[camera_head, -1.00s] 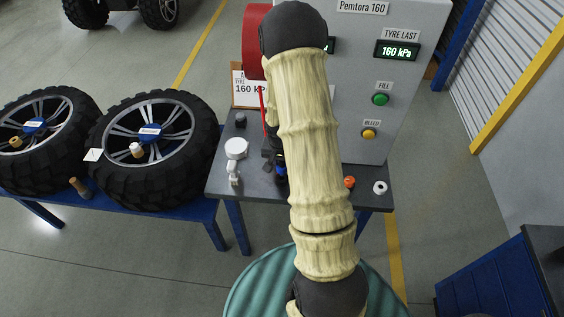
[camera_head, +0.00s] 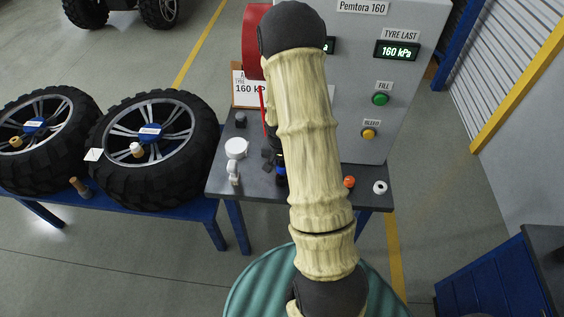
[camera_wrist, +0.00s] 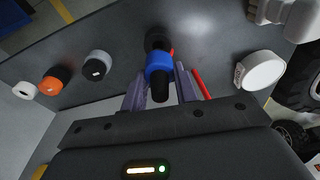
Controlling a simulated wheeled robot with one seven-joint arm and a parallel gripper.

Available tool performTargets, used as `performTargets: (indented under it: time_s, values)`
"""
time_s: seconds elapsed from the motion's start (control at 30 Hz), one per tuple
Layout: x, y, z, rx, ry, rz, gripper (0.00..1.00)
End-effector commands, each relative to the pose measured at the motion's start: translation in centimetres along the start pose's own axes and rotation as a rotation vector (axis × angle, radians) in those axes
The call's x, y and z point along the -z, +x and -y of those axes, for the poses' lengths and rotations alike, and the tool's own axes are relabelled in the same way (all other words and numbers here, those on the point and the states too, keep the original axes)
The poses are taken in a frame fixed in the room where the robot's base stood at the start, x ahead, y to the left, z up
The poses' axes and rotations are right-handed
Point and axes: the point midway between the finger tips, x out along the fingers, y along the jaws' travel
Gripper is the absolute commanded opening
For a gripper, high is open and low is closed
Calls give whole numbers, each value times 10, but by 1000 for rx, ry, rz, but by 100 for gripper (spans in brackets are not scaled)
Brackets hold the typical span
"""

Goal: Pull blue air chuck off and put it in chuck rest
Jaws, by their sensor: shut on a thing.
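The blue air chuck (camera_wrist: 160,63) shows in the wrist view as a blue collar on a black body, between the fingers of my gripper (camera_wrist: 161,76). My gripper is shut on it. A black round part (camera_wrist: 157,38) lies just beyond the chuck; I cannot tell whether it is the chuck rest or whether they touch. In the head view a bit of the blue chuck (camera_head: 281,170) shows beside my arm, low over the grey bench top (camera_head: 222,181). My arm hides most of the gripper there.
A white round gauge (camera_wrist: 263,71) and a red strip (camera_wrist: 201,84) lie to the right in the wrist view. A black cap (camera_wrist: 97,64), an orange cap (camera_wrist: 52,83) and a white ring (camera_wrist: 25,89) stand to the left. The tester cabinet (camera_head: 400,20) stands behind the bench.

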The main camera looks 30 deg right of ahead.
Motion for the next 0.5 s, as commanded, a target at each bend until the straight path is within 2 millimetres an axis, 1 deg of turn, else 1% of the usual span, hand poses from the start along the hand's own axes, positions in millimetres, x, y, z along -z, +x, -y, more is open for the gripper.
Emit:
performTargets:
  time_s: [0.5]
  values:
    - [-2, 10, 0, 0, 0, 0, 0]
